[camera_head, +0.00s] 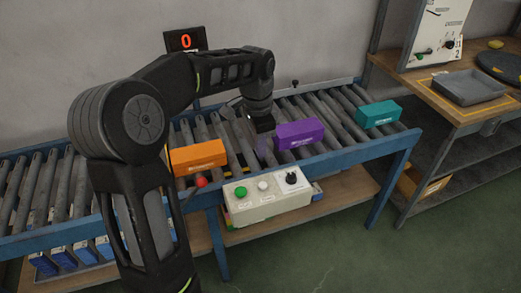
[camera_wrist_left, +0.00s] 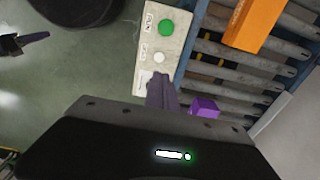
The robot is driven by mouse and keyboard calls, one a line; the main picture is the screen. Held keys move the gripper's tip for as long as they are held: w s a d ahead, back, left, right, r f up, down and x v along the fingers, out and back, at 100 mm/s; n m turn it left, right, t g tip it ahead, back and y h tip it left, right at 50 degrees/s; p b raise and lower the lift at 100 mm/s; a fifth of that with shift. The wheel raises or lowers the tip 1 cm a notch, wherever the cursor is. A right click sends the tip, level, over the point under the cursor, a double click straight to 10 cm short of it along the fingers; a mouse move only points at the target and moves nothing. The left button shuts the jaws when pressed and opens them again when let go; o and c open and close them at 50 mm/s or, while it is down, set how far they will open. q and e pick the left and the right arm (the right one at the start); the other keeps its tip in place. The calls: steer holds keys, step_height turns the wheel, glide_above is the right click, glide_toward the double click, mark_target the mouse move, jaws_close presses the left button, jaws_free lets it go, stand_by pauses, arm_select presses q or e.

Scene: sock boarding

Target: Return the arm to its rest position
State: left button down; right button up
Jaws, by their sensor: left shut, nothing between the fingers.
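My left arm reaches in from the left over the roller conveyor (camera_head: 350,147). Its gripper (camera_head: 262,146) points down just left of the purple box (camera_head: 299,134), and its fingertips are hard to make out in the head view. In the left wrist view the left gripper (camera_wrist_left: 162,92) is shut with nothing between its fingers. There the fingers overlap the lower end of the control box (camera_wrist_left: 160,40), and the purple box (camera_wrist_left: 204,108) shows beside them. My right gripper is not seen.
An orange box (camera_head: 198,157) and a teal box (camera_head: 378,113) also sit on the rollers. The control box (camera_head: 266,196) with green, white and black controls is at the front rail. A red-knobbed lever (camera_head: 201,182) stands beside it. A wooden bench (camera_head: 455,108) with a grey tray (camera_head: 468,87) is right.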

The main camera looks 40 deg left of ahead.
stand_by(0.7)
arm_select(q)
steer(key=shift+n+h, duration=0.6)
steer(key=shift+h, duration=0.3)
steer(key=d+f, duration=0.3)
steer(key=f, duration=0.1)
steer(key=d+f, duration=0.3)
steer(key=f, duration=0.2)
steer(key=w+d+f, duration=0.1)
steer(key=d+f, duration=0.3)
steer(key=shift+f, duration=0.25)
steer(key=s+d+f+n+h, duration=0.1)
steer(key=s+d+f+n, duration=0.1)
steer(key=s+d+f, duration=0.55)
steer(key=s+d+f+n+h, duration=0.15)
steer(key=s+d+f, duration=0.25)
steer(key=d+f, duration=0.5)
steer(key=s+d+f+n, duration=0.3)
steer(key=s+f+n, duration=0.1)
steer(key=s, duration=0.6)
steer(key=shift+s+f, duration=0.25)
steer(key=shift+f, duration=0.4)
steer(key=shift+a, duration=0.1)
